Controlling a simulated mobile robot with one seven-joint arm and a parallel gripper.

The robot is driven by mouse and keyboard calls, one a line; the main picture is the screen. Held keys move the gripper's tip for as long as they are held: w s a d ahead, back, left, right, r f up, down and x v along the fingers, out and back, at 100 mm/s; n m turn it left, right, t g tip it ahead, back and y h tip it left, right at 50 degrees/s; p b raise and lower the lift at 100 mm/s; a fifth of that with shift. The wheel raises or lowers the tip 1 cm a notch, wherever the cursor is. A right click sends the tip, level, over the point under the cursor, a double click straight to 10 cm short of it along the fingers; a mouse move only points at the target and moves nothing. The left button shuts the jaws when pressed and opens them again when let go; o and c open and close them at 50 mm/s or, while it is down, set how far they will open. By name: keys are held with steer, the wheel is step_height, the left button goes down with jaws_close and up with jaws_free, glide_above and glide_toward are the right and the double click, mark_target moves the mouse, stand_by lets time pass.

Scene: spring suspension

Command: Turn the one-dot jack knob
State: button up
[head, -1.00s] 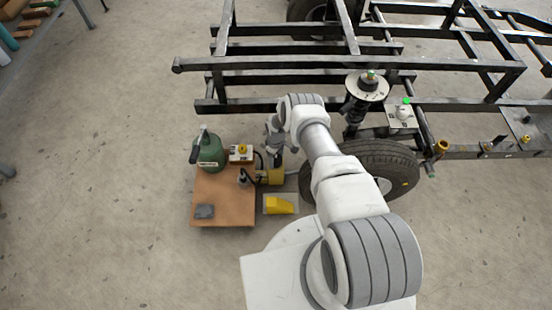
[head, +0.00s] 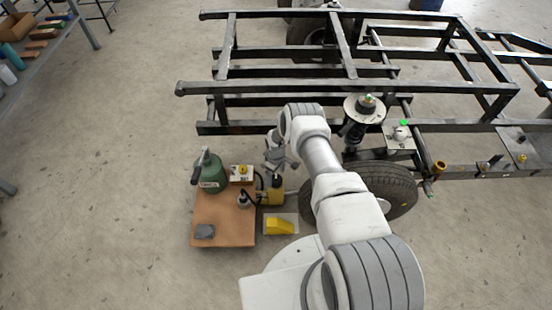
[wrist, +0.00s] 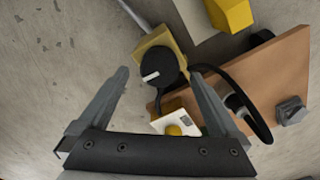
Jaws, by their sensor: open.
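A yellow jack block (head: 275,196) with a black top stands at the right edge of the brown board. In the wrist view, the block (wrist: 150,43) carries a round black knob (wrist: 160,66) with a white bar mark. I cannot make out a dot on it. My gripper (head: 280,160) is just above the jack in the head view. In the wrist view, its open fingers (wrist: 160,73) appear on either side of the black knob, with nothing held. I cannot tell how far above the knob they are. A smaller yellow knob (wrist: 173,131) sits on a white plate nearby.
The brown board (head: 222,235) also holds a green bottle-like unit (head: 211,175) and a grey block (head: 204,231). A black hose loops beside the jack. A yellow wedge (head: 279,227) lies to the right. The tyre (head: 392,190) and black frame (head: 330,88) stand right and behind.

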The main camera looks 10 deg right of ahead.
mark_target(276, 179)
step_height(276, 179, up, 14)
steer(key=p, duration=0.4)
steer(key=shift+f, duration=0.15)
